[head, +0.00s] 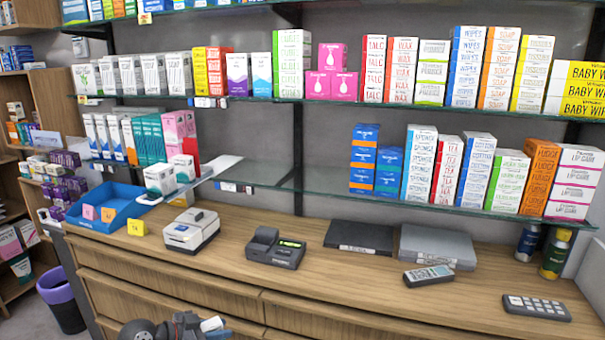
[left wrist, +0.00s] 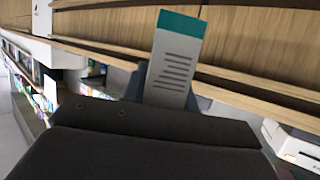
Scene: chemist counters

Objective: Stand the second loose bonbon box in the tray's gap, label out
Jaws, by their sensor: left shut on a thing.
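My left gripper (head: 190,326) is low at the bottom edge of the head view, in front of the drawers. It is shut on a white box (head: 212,324), a small part of which shows there. In the left wrist view this box (left wrist: 174,70) stands out past the dark gripper body, with a teal end and a pale face with grey printed lines. A blue tray (head: 128,196) lies on the counter at the left; a pink piece and an orange piece show at its front. I cannot tell where the tray's gap is. My right gripper is not in view.
A yellow block (head: 136,228) lies beside the tray. A white device (head: 191,231), a dark card terminal (head: 275,249), a grey slab (head: 437,247) and a calculator (head: 536,308) occupy the wooden counter. Shelves of boxes stand behind. A purple-lined bin (head: 62,298) is at the lower left.

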